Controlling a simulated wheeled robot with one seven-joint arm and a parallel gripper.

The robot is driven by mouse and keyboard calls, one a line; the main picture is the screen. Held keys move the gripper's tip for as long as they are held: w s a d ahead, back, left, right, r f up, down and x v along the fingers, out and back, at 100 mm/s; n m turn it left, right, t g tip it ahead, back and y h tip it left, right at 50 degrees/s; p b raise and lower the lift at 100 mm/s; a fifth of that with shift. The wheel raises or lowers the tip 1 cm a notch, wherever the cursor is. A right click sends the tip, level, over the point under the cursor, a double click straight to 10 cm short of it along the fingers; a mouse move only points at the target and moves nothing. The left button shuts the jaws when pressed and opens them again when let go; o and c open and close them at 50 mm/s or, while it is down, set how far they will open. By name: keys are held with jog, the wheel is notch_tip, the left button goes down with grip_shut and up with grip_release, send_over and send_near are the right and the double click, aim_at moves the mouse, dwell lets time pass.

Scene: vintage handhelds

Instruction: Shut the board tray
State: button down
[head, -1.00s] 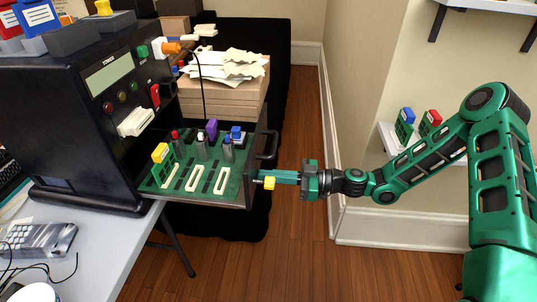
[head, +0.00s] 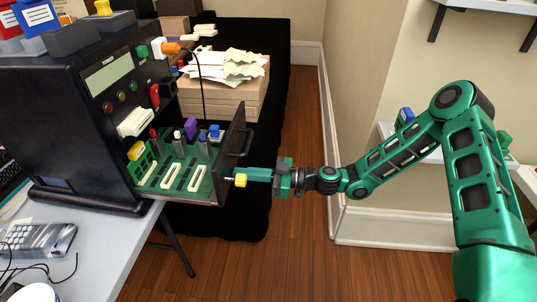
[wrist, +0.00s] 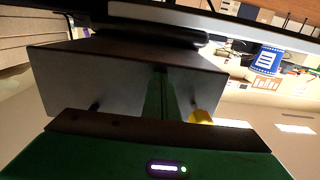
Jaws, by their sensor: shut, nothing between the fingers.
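The board tray (head: 160,190) is a green board in a dark drawer, partly pulled out of the right side of the black tester machine (head: 75,125). It carries white slots, small coloured pieces and a dark front panel (head: 233,140) with a black handle (head: 240,143). My gripper (head: 236,179) is shut and empty, its tip at the lower part of the front panel, below the handle; it seems to touch the panel.
Cardboard boxes (head: 228,95) with torn paper on top stand behind the tray on a black-draped table. A grey table (head: 100,235) with a telephone (head: 38,240) is at lower left. A small wall shelf is behind my arm. Open wooden floor (head: 270,260) lies below.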

aim_at(179, 167)
jog(key=shift+w+a, duration=0.2)
jog(key=shift+a, duration=5.05)
jog(key=shift+w+a, duration=0.15)
jog(key=shift+a, duration=5.05)
jog(key=shift+a, duration=1.45)
jog(key=shift+s+d, duration=0.1)
jog(key=shift+d, duration=4.45)
